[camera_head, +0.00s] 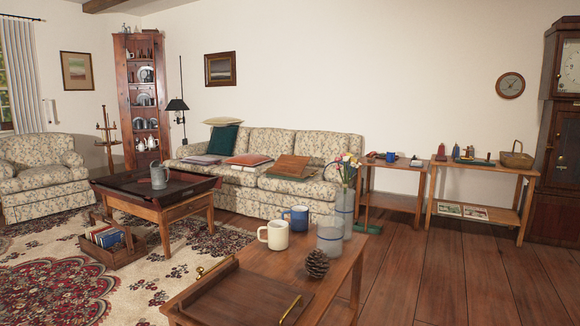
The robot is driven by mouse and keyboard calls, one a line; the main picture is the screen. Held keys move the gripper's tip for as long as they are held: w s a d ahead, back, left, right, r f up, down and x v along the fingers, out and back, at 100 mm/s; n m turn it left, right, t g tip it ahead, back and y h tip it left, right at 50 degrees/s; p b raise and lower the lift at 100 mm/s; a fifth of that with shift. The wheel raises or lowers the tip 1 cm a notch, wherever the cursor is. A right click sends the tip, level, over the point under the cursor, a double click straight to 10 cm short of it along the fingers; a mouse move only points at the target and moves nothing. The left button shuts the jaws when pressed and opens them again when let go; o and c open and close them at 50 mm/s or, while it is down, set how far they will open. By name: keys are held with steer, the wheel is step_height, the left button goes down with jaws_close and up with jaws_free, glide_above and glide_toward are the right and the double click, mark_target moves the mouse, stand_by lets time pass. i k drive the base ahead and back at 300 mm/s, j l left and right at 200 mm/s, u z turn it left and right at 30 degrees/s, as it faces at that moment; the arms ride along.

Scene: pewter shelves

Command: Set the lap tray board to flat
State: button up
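A brown wooden board (291,165) rests on the right part of the floral sofa's seat. It looks like the lap tray board. It appears tilted, with its back edge raised, over a dark green base (286,177) that shows along its front. The exact angle and any hinge or prop are too small to tell. My gripper is not in view.
The floral sofa (320,143) stands against the back wall. A dark-topped table (120,187) stands left. Wooden floor (450,275) is open at right.

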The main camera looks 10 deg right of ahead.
mark_target(292, 164)
steer(key=i+l+z, duration=0.5)
steer(key=i+l, duration=0.2)
steer(key=l, duration=0.3)
steer(key=i+l+z, duration=0.45)
steer(key=i+l, duration=0.45)
steer(key=i, duration=0.5)
steer(key=i+l, duration=0.15)
steer(key=i, duration=0.45)
steer(key=i+l+u, duration=0.1)
steer(key=i, duration=0.5)
steer(key=i+j+u, duration=0.2)
steer(key=i+u, duration=0.25)
steer(key=i+j+u, duration=0.1)
steer(key=i+u, duration=0.15)
steer(key=u, duration=0.2)
steer(key=i+u, duration=0.45)
steer(key=i+l+u, duration=0.2)
steer(key=u, duration=0.25)
steer(key=i+j, duration=0.15)
steer(key=i, duration=0.65)
steer(key=i+j, duration=0.1)
steer(key=i, duration=0.75)
steer(key=i+z, duration=0.3)
steer(key=i, duration=0.3)
steer(key=i+j+z, duration=0.1)
steer(key=i+z, duration=0.2)
steer(key=i, duration=0.25)
